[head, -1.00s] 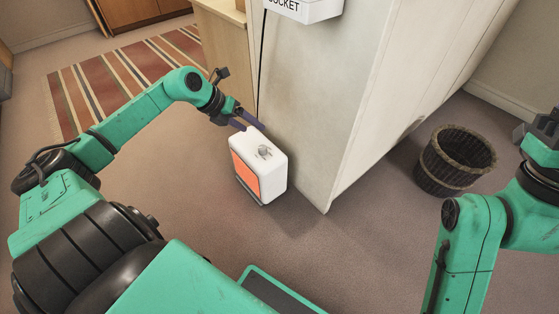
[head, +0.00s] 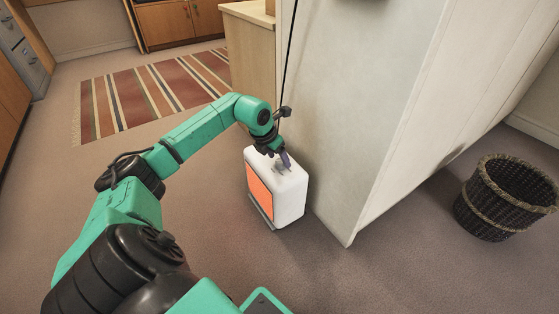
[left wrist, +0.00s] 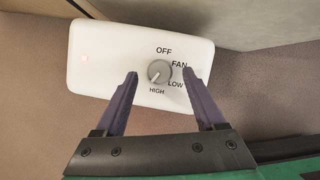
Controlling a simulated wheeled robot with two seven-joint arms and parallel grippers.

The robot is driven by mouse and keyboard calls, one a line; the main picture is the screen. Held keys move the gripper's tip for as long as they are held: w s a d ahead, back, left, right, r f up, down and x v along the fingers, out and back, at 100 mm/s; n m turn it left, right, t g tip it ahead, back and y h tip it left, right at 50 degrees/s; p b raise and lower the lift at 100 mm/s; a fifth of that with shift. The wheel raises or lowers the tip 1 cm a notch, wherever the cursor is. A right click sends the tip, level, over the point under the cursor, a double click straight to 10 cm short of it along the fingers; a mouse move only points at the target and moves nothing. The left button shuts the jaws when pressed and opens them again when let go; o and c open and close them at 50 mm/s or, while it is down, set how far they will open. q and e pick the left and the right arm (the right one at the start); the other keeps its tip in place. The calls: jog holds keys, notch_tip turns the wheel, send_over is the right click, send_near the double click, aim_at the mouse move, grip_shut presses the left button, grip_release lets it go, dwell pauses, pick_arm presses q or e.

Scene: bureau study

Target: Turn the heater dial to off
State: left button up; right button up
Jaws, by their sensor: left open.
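The heater (head: 291,203) is a white box with a glowing orange front, standing on the floor beside the large pale cabinet. Its top shows in the left wrist view (left wrist: 105,85), with a small red light at the left. The grey round dial (left wrist: 159,71) has OFF, FAN, LOW and HIGH printed around it; its pale mark appears to point down-left, near HIGH. My left gripper (left wrist: 160,74) is open, its fingers on either side of the dial with gaps showing. In the head view my left gripper (head: 283,162) is over the heater top and partly hides the dial.
The pale cabinet (head: 350,130) rises close behind and right of the heater. A dark wicker basket (head: 505,200) stands at the right. A striped rug (head: 150,92) lies at the back left. The carpet in front of the heater is clear.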

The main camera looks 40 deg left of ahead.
pick_arm(q)
jog(key=shift+x, duration=0.9)
grip_shut()
